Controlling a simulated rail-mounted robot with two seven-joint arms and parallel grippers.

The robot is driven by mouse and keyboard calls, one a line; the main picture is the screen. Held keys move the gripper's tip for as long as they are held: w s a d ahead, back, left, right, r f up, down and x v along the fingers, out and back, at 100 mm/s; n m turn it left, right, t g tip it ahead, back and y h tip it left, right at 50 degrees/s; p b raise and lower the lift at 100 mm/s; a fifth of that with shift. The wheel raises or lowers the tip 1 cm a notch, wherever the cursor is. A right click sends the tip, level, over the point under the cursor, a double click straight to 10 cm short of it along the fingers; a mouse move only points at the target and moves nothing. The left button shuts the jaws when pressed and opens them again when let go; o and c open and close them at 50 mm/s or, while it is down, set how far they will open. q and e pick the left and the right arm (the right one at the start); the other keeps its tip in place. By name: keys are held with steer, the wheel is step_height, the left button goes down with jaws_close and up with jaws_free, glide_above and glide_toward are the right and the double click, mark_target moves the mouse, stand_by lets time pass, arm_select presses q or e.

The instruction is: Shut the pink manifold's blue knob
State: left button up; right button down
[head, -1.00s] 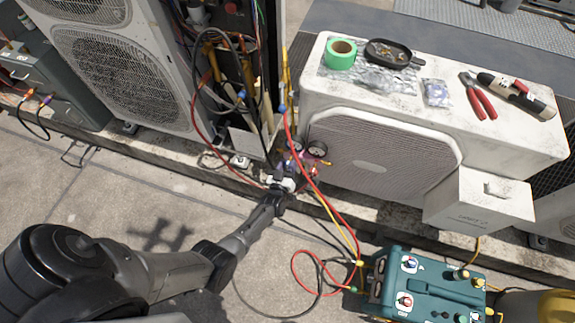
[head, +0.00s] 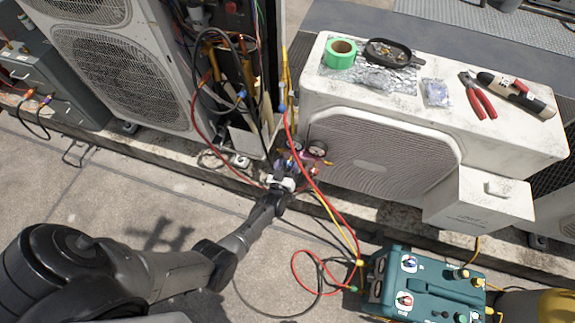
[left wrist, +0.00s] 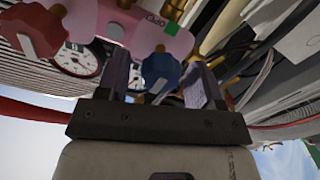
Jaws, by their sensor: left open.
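The pink manifold (left wrist: 115,27) spans the top of the left wrist view. Its blue knob (left wrist: 161,72) hangs between the two fingers of my left gripper (left wrist: 160,82). The fingers are open, one on each side of the knob; I cannot tell whether either touches it. A red knob (left wrist: 32,28) sits on the manifold farther left, with a round gauge (left wrist: 77,60) behind. In the head view my left gripper (head: 287,178) is at the manifold, beside the white condenser, and mostly hides the blue knob. My right gripper is not in view.
Red and yellow hoses (head: 318,190) run past the gripper to the teal unit (head: 425,290). The white condenser (head: 345,100) stands right of the manifold, with tape, a pan and tools on top. An open cabinet with loose wires is behind it on the left.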

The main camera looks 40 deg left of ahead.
arm_select(q)
steer(key=shift+s+d, duration=0.15)
steer(key=shift+s, duration=0.1)
steer(key=p+v, duration=0.4)
steer(key=v, duration=0.9)
steer(key=shift+s, duration=0.1)
